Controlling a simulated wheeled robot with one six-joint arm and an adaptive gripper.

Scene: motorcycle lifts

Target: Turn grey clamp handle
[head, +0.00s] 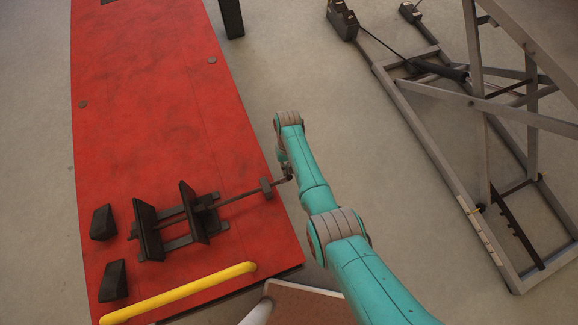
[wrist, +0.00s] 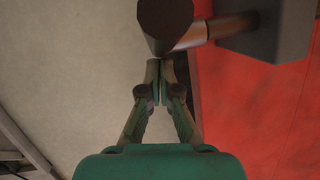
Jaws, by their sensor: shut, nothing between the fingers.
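The wheel clamp (head: 178,222) sits on the red lift platform (head: 150,110), with two dark jaws. A thin rod (head: 240,196) runs from it to a block (head: 266,188) near the platform's right edge. In the wrist view the grey clamp handle (wrist: 165,22) is a dark rounded end at the top, joined by a shaft (wrist: 225,27) to the block (wrist: 275,30). My gripper (wrist: 160,68) is shut and empty, its fingertips just below the handle in the picture; whether they touch cannot be told.
Two black wedges (head: 103,222) lie left of the clamp, and a yellow bar (head: 178,294) lies along the platform's front edge. A grey metal lift frame (head: 440,160) stands on the right. Bare concrete floor lies between platform and frame.

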